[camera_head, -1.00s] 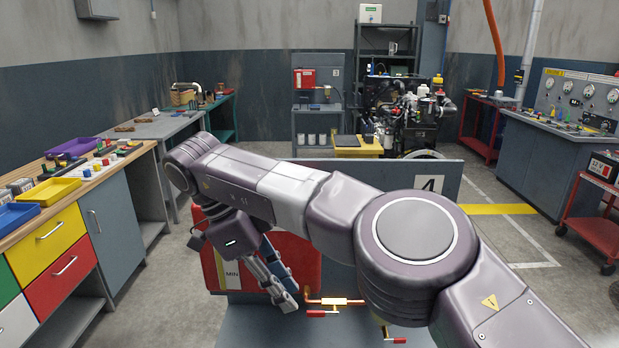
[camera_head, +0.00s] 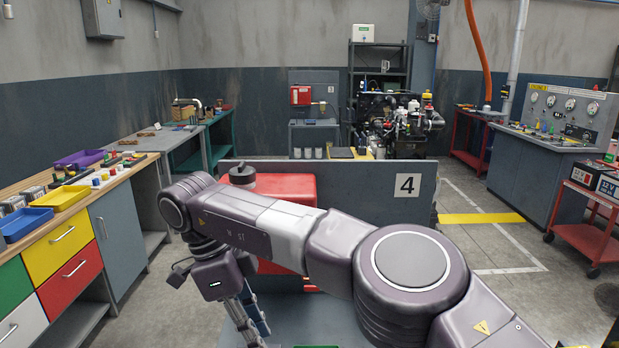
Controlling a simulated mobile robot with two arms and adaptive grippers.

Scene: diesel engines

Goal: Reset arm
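My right arm comes in from the lower right and reaches across the middle of the view to the left. Its gripper (camera_head: 262,335) hangs down at the lower middle, in front of a red tank (camera_head: 285,190). The two fingers look apart with a narrow gap, and I see nothing held between them. The fingertips are close to the bottom edge of the view. My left gripper is not in view. The arm hides part of the red tank and of the grey panel marked 4 (camera_head: 408,186).
A workbench (camera_head: 112,185) with yellow (camera_head: 60,198) and blue (camera_head: 22,224) trays stands on the left. An engine (camera_head: 400,125) stands at the back. A gauge console (camera_head: 540,170) and a red cart (camera_head: 590,235) with batteries are on the right. Floor is clear between panel and console.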

